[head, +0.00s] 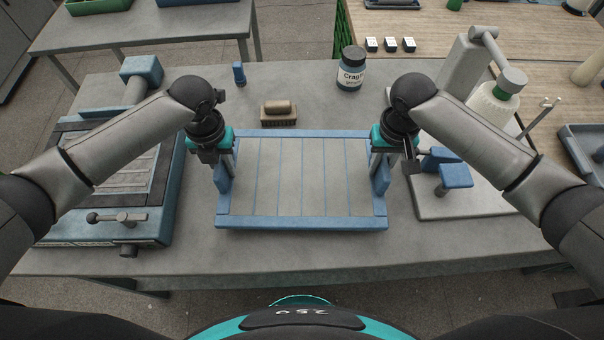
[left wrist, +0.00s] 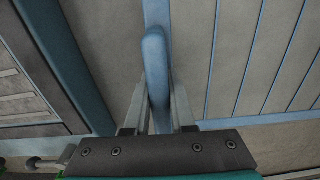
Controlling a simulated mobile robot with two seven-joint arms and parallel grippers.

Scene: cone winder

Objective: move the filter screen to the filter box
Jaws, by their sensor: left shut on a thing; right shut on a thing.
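The filter screen (head: 300,180) is a blue rectangular frame with grey panels and thin blue bars, at the middle of the table in the head view. My left gripper (head: 222,172) is shut on its left handle. In the left wrist view the blue handle (left wrist: 155,65) sits between the two fingers. My right gripper (head: 381,170) is shut on the right handle. I cannot tell whether the screen touches the table. A blue box with a slatted grey inside (head: 165,200), which looks like the filter box, stands to the left, apart from the screen.
The box has a lever (head: 115,217) at its front. A brown brush (head: 279,114), a small blue bottle (head: 239,73) and a labelled jar (head: 351,70) stand behind the screen. A winder with a white cone (head: 492,108) is at the right. The grey table (head: 300,250) is clear in front.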

